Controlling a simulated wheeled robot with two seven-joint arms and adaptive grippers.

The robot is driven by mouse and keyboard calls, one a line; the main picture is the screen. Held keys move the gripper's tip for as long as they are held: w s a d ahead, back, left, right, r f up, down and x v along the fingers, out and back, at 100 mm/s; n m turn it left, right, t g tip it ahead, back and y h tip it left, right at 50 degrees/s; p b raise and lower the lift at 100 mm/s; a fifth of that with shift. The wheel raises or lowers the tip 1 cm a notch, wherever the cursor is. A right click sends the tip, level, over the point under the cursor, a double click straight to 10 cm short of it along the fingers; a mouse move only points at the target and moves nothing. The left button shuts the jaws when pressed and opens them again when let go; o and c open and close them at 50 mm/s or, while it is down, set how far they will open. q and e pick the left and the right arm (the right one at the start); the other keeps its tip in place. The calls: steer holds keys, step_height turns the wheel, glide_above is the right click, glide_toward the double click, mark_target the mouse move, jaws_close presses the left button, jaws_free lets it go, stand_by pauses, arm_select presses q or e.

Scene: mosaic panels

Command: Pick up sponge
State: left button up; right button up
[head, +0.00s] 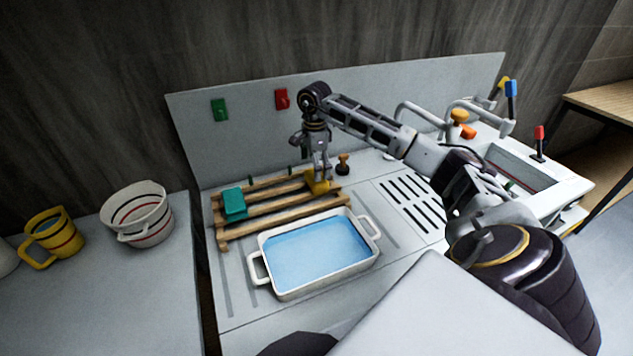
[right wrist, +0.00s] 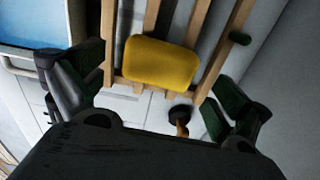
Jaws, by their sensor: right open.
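A yellow sponge (head: 317,183) lies on the right end of a wooden slatted rack (head: 222,236) on the counter. My right gripper (head: 318,170) points down just over it. In the right wrist view the yellow sponge (right wrist: 160,63) lies across the slats, between the two spread fingers of my right gripper (right wrist: 162,74), with gaps on both sides. The gripper is open and holds nothing. A teal sponge-like block (head: 233,204) lies at the rack's left end. My left gripper is not in view.
A white basin of blue water (head: 257,271) stands before the rack. A small brush with a wooden handle (head: 343,163) stands right of the sponge. A backsplash (head: 245,140) rises behind. Taps (head: 480,115) and a sink are right; a striped pot (head: 139,214) and yellow mug (head: 55,238) are left.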

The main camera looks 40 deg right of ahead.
mark_target(321, 187)
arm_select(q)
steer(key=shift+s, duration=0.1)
arm_select(e)
steer(key=shift+f, duration=0.15)
steer(key=shift+f+p, duration=0.3)
steer(key=shift+f, duration=2.1)
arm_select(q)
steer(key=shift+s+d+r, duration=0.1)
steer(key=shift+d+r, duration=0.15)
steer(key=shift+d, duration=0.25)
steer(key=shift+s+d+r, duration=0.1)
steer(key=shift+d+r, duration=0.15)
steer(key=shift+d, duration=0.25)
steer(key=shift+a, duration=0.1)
arm_select(e)
steer(key=shift+w, duration=0.1)
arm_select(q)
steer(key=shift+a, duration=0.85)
arm_select(e)
steer(key=c, duration=0.6)
